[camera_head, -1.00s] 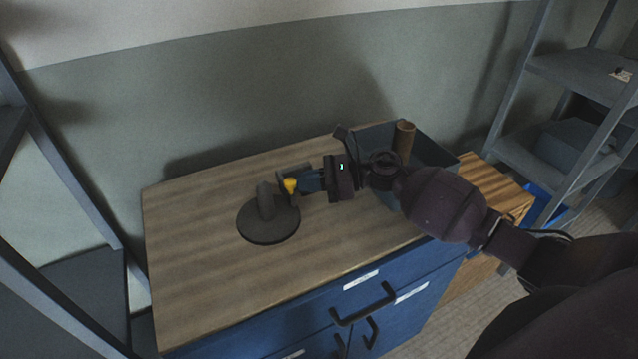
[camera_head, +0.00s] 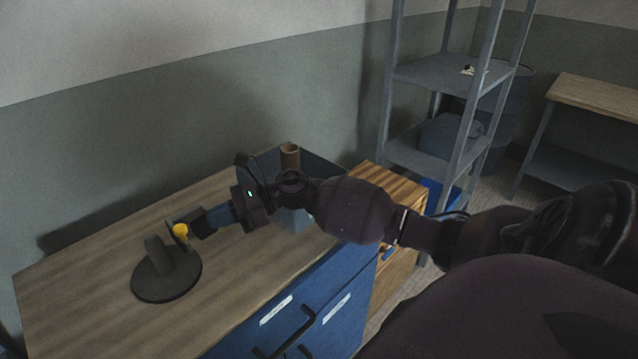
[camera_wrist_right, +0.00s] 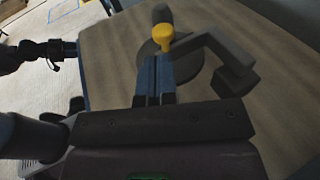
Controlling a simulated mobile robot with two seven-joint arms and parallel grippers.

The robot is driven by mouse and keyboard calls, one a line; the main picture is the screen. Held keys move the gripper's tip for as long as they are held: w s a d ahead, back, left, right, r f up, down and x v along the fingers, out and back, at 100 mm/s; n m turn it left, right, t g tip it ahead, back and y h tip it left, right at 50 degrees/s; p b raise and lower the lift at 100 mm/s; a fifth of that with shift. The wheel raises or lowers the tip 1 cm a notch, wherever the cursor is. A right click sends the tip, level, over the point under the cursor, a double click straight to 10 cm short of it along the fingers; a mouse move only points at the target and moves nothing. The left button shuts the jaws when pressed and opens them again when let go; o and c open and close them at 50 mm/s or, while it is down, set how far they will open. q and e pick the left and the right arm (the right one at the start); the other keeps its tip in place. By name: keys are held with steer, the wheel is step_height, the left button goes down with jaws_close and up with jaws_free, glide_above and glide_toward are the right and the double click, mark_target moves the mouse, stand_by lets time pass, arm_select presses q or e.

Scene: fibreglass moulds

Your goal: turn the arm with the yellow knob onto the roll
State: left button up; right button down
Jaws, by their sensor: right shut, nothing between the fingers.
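A dark grey stand with a round base (camera_head: 165,282) and a short upright piece is on the wooden table top. The yellow knob (camera_head: 180,230) is beside the upright piece; it also shows in the right wrist view (camera_wrist_right: 162,38). There a grey bent arm (camera_wrist_right: 213,48) runs right from near the knob and ends in a block. My right gripper (camera_head: 208,218) is shut and empty, its blue fingers (camera_wrist_right: 157,58) together right by the knob; I cannot tell whether they touch. I cannot clearly make out the roll on the stand. A dark jointed arm, probably my left, enters at the wrist view's left edge.
A grey-blue bin (camera_head: 318,168) with an upright brown tube (camera_head: 290,156) stands on the table behind my right arm. Blue drawers (camera_head: 300,315) are below. A metal shelf rack (camera_head: 440,75) stands at the back right. The table around the stand is clear.

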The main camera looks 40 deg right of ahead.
arm_select(q)
steer(key=f+b, duration=0.1)
steer(key=s+f+b, duration=0.1)
steer(key=f, duration=0.1)
steer(key=shift+f, duration=0.3)
arm_select(e)
steer(key=v, duration=1.9)
steer(key=shift+s+d, duration=0.2)
steer(key=shift+s, duration=0.3)
steer(key=shift+r, duration=0.1)
